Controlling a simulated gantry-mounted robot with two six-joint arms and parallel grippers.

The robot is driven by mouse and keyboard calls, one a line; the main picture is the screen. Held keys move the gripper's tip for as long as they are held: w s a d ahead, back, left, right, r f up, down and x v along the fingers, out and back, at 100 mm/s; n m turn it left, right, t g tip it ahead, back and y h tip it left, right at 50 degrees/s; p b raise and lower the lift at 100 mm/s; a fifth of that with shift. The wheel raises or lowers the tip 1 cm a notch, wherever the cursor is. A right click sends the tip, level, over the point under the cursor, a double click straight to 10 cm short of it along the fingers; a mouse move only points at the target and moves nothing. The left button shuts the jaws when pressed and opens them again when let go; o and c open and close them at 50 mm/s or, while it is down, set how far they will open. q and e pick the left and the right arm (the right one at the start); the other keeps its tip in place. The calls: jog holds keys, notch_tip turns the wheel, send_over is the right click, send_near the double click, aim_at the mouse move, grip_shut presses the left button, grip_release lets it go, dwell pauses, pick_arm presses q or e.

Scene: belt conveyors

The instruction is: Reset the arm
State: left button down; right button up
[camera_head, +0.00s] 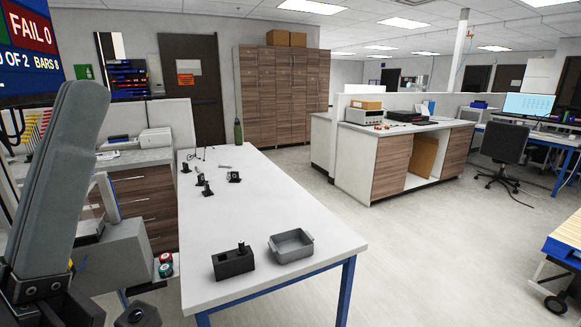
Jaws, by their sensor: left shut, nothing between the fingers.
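My left gripper (80,100) stands large and close at the left edge of the head view. Its long grey form points upward, with dark bolted parts at its lower end. It is shut with nothing in it, and it is apart from the white table (230,283) and the things on it. Its lower end is cut off by the frame. My right gripper is not in view.
A black block (233,264) and a grey tray (291,246) sit near the table's front edge. Several small black parts (207,189) and a green bottle (238,132) are farther back. A screen (27,50) hangs at upper left.

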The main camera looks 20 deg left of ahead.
pick_arm(q)
jog(key=w+f+n+g+y, duration=0.1)
jog(key=w+f+g+y, duration=0.1)
jog(key=w+f+y, duration=0.15)
notch_tip(320, 180, up, 36)
jog(key=p, duration=3.5)
jog(key=shift+w+a+f+h, duration=0.2)
jog(key=shift+w+a+h, duration=0.15)
jog(key=shift+w+h, duration=0.1)
jog(key=shift+s, duration=0.1)
